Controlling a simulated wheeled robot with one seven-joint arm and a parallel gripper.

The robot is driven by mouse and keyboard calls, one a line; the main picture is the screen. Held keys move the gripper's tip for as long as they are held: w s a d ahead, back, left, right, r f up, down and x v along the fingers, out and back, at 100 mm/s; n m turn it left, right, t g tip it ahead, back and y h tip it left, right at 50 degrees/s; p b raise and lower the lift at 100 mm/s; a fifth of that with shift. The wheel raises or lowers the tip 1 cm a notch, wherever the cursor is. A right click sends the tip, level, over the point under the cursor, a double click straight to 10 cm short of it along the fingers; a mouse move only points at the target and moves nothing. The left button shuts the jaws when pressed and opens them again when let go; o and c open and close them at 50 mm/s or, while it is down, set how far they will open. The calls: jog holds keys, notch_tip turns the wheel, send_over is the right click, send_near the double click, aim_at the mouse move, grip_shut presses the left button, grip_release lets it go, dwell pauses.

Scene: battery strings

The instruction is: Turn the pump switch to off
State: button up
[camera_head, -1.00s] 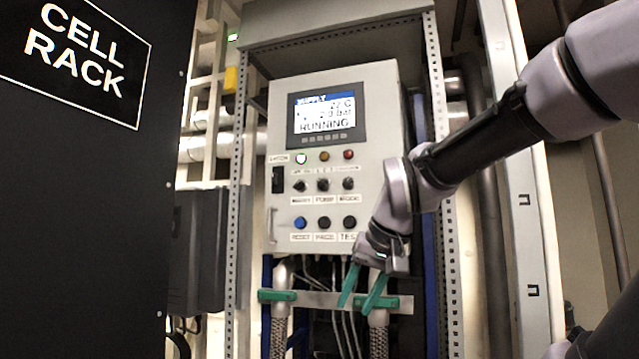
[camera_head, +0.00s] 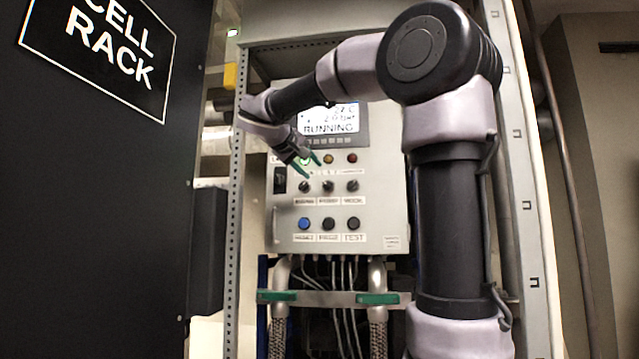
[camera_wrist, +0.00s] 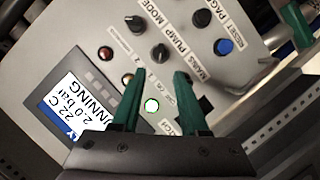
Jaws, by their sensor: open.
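The pump switch (camera_head: 327,187) is the middle black knob in a row of three on the grey control panel (camera_head: 370,225). In the wrist view the pump switch (camera_wrist: 160,52) lies just beyond the fingertips, under the label PUMP, with the mode knob (camera_wrist: 135,23) on one side. The mains knob (camera_head: 303,187) is left of it in the head view. My gripper (camera_head: 312,165) is in front of the panel, near the lamps just above the knobs. Its green fingers (camera_wrist: 160,73) are open, with nothing held. I cannot read the switch's exact setting.
The display (camera_head: 330,122) reads RUNNING and is partly hidden by my arm. A blue button (camera_head: 304,224) and black buttons sit below the knobs. The black cell rack (camera_head: 90,220) fills the left; perforated frame posts flank the panel. Pipes with green handles (camera_head: 377,298) are below.

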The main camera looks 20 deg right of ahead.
aim_at(326, 184)
jog(key=x, duration=0.9)
jog(key=shift+w+d+f, duration=0.1)
jog(key=shift+d+f, duration=0.05)
jog(key=shift+d, duration=0.1)
grip_shut()
